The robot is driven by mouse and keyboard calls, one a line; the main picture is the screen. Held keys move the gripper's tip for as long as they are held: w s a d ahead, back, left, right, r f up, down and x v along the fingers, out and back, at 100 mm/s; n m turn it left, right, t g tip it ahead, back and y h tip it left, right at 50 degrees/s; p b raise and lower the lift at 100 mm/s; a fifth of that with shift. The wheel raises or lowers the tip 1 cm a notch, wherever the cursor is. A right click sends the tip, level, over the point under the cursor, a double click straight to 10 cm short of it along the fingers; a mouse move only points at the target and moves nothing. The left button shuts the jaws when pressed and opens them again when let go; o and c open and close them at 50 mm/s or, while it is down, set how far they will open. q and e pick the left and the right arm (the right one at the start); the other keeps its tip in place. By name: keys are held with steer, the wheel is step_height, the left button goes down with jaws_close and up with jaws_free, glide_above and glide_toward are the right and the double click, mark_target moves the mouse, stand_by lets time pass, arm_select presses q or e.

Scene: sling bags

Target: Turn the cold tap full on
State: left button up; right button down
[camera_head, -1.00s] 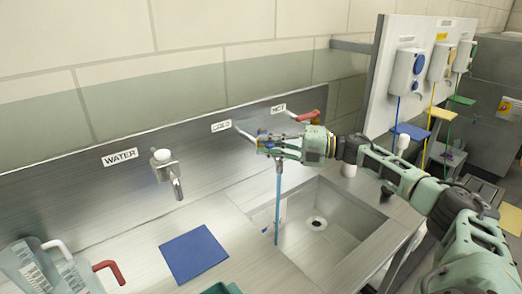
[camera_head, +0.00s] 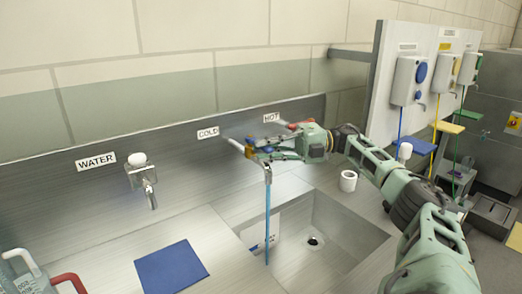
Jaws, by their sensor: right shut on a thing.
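The tap marked COLD (camera_head: 208,132) is on the steel back panel, left of the tap marked HOT (camera_head: 271,118). A blue stream of water (camera_head: 267,222) falls from its spout (camera_head: 267,178) into the sink. My right gripper (camera_head: 255,151) is at the cold tap, shut on its handle, which the fingers mostly hide. A bit of blue shows between the fingers. The red handle (camera_head: 299,125) of the hot tap is just behind my gripper. My left gripper is not in view.
The sink (camera_head: 338,230) lies below the taps. A tap marked WATER (camera_head: 140,172), a blue mat (camera_head: 171,267) and jugs with handles (camera_head: 27,264) are to the left. A white cup (camera_head: 348,181) stands beside my right arm. Dispensers (camera_head: 410,82) hang at the right.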

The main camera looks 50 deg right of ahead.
steer(key=c, duration=1.8)
jaws_free()
steer(key=shift+o, duration=0.2)
steer(key=v, duration=0.7)
steer(key=shift+d, duration=0.2)
steer(key=shift+s, duration=0.1)
